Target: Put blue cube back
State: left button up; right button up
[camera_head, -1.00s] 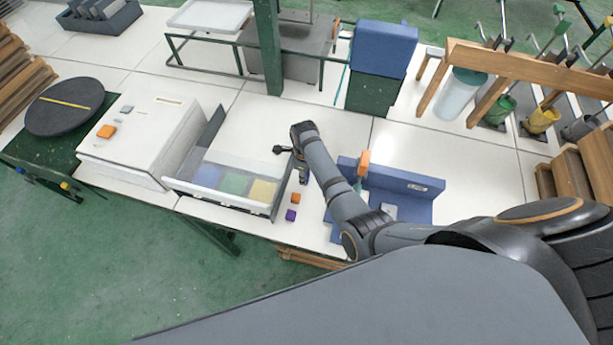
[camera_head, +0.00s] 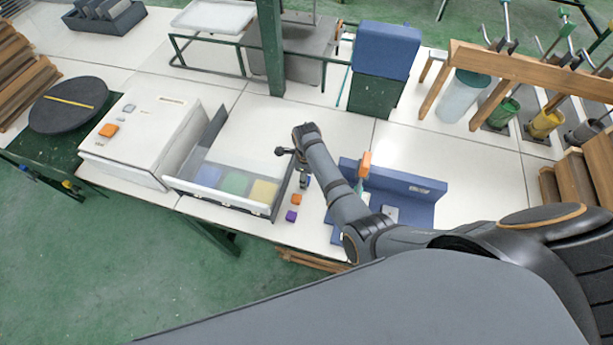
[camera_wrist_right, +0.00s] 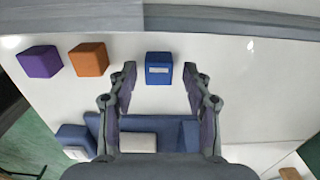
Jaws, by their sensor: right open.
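The blue cube (camera_wrist_right: 158,68), with a pale label on its side, sits on the white table in the right wrist view. My right gripper (camera_wrist_right: 158,75) is open, its fingers pointing at the cube with one on each side and gaps between. In the head view the right gripper (camera_head: 293,165) is low over the table, just right of the drawer-like tray (camera_head: 218,203), and largely hides the blue cube. Blue, green and yellow patches show inside the tray. My left gripper is not in view.
An orange cube (camera_wrist_right: 88,60) and a purple cube (camera_wrist_right: 39,62) stand in line left of the blue cube. A blue angled fixture (camera_head: 408,190) stands right of my forearm. A white box (camera_head: 140,140) adjoins the tray. The table behind the gripper is clear.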

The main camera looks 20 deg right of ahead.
notch_tip(320, 180, up, 12)
jog(key=p, duration=1.1)
jog(key=shift+f, duration=0.1)
